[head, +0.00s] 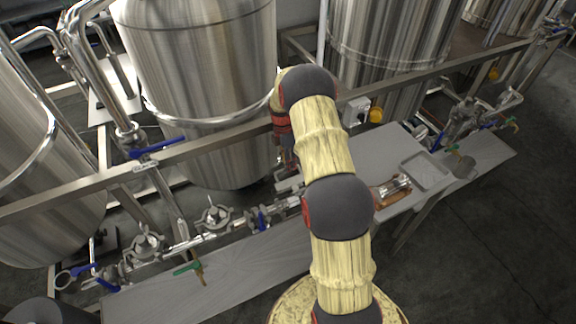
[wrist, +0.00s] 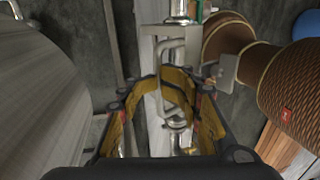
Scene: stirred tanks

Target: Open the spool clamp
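In the head view, a steel pipe line runs low in front of the tanks. It carries clamps with wing nuts, one at the middle (head: 215,214) and one at the left (head: 146,243). I cannot tell which is the spool clamp. My arm covers part of the line to the right. In the wrist view, my gripper (wrist: 165,105) is open, its yellow-lined fingers apart. A shiny steel clamp or fitting (wrist: 176,123) shows between the fingers, with more pipe beyond. I see no grip on it, and contact cannot be told. In the head view my gripper is mostly hidden behind my arm.
A grey bench (head: 230,277) lies under the pipe line. At right, a steel cylinder piece (head: 394,187) lies beside a shallow tray (head: 427,170). A frame rail (head: 225,138) crosses before the large tank (head: 205,60). Blue-handled valves (head: 158,148) stick out nearby.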

